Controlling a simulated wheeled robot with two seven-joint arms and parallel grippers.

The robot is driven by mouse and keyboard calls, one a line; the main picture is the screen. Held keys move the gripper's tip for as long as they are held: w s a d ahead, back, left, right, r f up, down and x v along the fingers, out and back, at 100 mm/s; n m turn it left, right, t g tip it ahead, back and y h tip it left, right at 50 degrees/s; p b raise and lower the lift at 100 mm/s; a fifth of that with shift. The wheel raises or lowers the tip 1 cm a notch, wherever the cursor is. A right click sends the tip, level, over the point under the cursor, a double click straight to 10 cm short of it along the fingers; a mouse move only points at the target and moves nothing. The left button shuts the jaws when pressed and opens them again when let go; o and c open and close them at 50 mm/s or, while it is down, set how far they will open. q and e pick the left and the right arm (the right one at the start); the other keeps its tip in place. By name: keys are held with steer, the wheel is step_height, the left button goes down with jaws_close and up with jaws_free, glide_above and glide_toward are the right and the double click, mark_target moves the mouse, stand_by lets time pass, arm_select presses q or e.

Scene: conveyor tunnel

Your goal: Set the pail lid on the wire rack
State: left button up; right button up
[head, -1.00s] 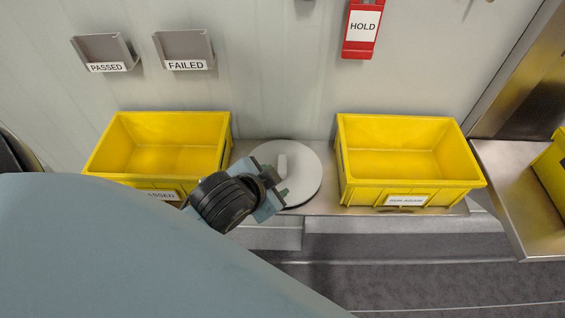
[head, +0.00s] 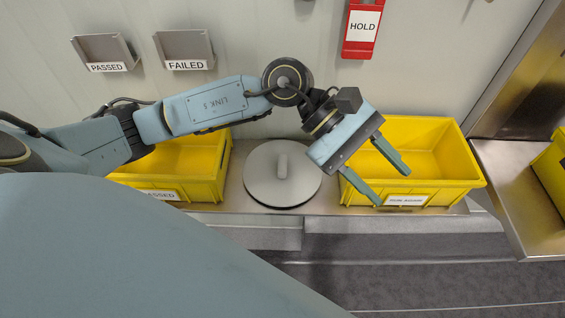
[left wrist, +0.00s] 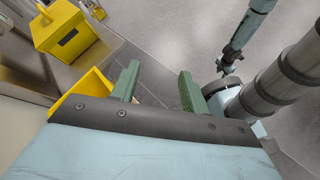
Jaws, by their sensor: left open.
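The pail lid (head: 262,188) is a round grey disc with an upright bar handle. It lies on the metal ledge between two yellow bins in the head view. My left gripper (head: 394,188) is open and empty, to the right of the lid and apart from it. Its fingers overlap the front of the right yellow bin in the head view. The two green fingers also show apart, with nothing between them, in the left wrist view (left wrist: 158,70). A thin blue arm with a dark end, perhaps my right one, shows there too. I see no wire rack.
The right yellow bin (head: 447,185) is labelled RUN AGAIN; the left yellow bin (head: 205,190) is partly behind my left arm. PASSED (head: 104,50) and FAILED (head: 184,48) holders and a red HOLD holder (head: 361,30) are on the wall. A metal ledge (head: 510,190) is at right.

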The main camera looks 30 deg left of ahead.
arm_select(q)
steer(key=w+a+f+m+y, duration=0.3)
steer(key=a+f+y, duration=0.3)
steer(key=a, duration=0.4)
steer(key=m+t+y, duration=0.1)
steer(key=m+y, duration=0.1)
steer(key=y, duration=0.5)
glide_above(282, 162)
steer(key=f, duration=0.6)
steer(key=shift+s+a+f, duration=0.1)
steer(key=shift+s+f, duration=0.15)
steer(key=f, duration=0.5)
steer(key=shift+w+f, duration=0.25)
steer(key=shift+f, duration=0.05)
jaws_close()
